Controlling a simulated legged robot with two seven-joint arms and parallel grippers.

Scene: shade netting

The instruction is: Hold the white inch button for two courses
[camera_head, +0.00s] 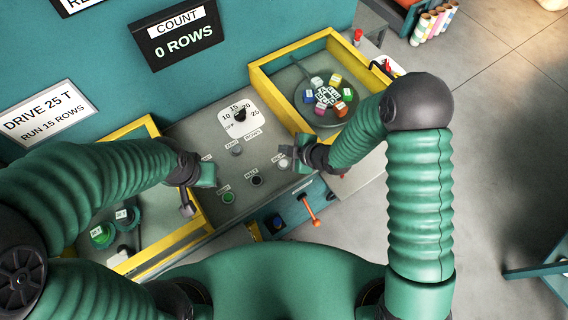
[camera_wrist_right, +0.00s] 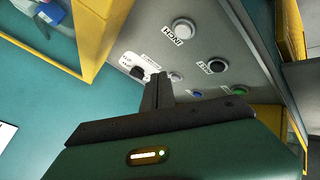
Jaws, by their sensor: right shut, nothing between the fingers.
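The white inch button (camera_wrist_right: 184,28) sits on the grey control panel with an INCH label beside it in the right wrist view. In the head view the button (camera_head: 283,164) lies just below my right gripper's tips. My right gripper (camera_head: 288,155) is shut and empty. In the wrist view its fingers (camera_wrist_right: 159,85) point at the panel to the lower left of the button, apart from it. My left gripper (camera_head: 206,174) is at the panel's left side; its jaws cannot be made out. The count display (camera_head: 178,36) reads 0 ROWS.
A black HALT button (camera_head: 256,181), a green button (camera_head: 228,198) and a numbered dial (camera_head: 240,115) share the panel. A yellow-framed bay (camera_head: 290,51) holds a plate of coloured bobbins. A sign (camera_head: 43,113) reads DRIVE 25 T, RUN 15 ROWS. An orange-handled lever (camera_head: 310,211) projects in front.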

